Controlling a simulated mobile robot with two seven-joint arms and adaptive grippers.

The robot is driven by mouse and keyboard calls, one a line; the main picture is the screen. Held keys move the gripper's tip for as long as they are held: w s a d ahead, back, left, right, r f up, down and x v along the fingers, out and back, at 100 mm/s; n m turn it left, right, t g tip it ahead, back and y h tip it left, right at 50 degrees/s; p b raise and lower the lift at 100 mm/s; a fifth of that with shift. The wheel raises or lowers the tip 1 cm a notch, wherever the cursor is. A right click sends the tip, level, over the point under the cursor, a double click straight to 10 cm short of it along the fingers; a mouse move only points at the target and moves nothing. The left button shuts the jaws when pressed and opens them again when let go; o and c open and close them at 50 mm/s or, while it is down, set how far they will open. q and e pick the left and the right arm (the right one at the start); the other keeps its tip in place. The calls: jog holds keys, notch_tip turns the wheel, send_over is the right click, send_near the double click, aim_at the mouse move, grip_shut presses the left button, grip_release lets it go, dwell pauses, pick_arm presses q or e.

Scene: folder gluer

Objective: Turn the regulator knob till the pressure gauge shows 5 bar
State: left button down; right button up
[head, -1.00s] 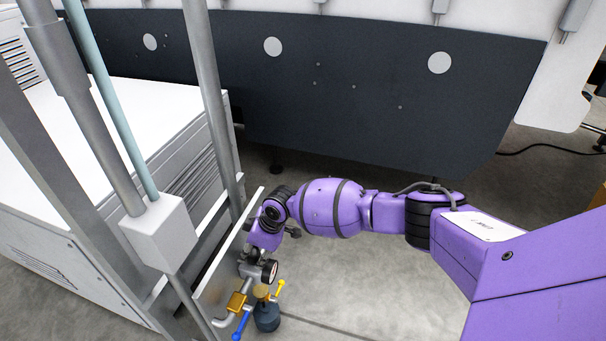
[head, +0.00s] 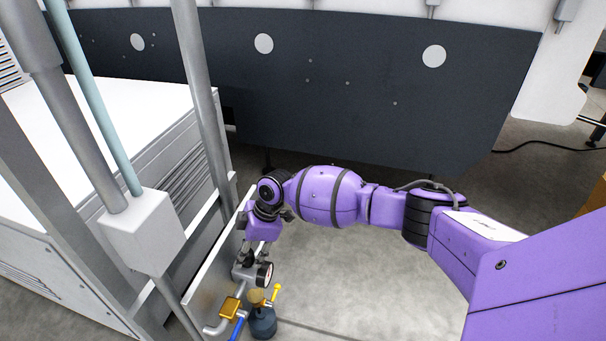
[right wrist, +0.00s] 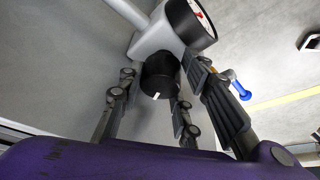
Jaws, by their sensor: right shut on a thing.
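The regulator's black knob (right wrist: 160,77) with a white mark shows in the right wrist view, on the end of the grey regulator body (right wrist: 153,42). My right gripper (right wrist: 158,88) has its fingers on both sides of the knob and is shut on it. The round pressure gauge (right wrist: 190,22) sits beside the body, seen obliquely; a bit of red shows on its face, but the reading cannot be told. In the head view, my right gripper (head: 251,251) is above the regulator body (head: 243,273); the gauge (head: 265,274) is at its right. My left gripper is not in view.
A mounting plate (head: 215,265) stands just left of the regulator. Below are a brass-coloured fitting (head: 230,307), a blue handle (head: 238,328), a yellow handle (head: 276,292) and a dark bowl (head: 263,323). Posts and a white box (head: 142,238) stand left. The floor to the right is clear.

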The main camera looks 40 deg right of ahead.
jog(key=shift+w+d+r+n+b, duration=0.15)
jog(key=shift+w+n+b, duration=0.3)
jog(key=shift+n, duration=0.25)
jog(key=shift+r, duration=0.1)
jog(key=o, duration=1)
jog(key=shift+o, duration=0.3)
jog(key=shift+s, duration=0.1)
jog(key=shift+a, duration=0.2)
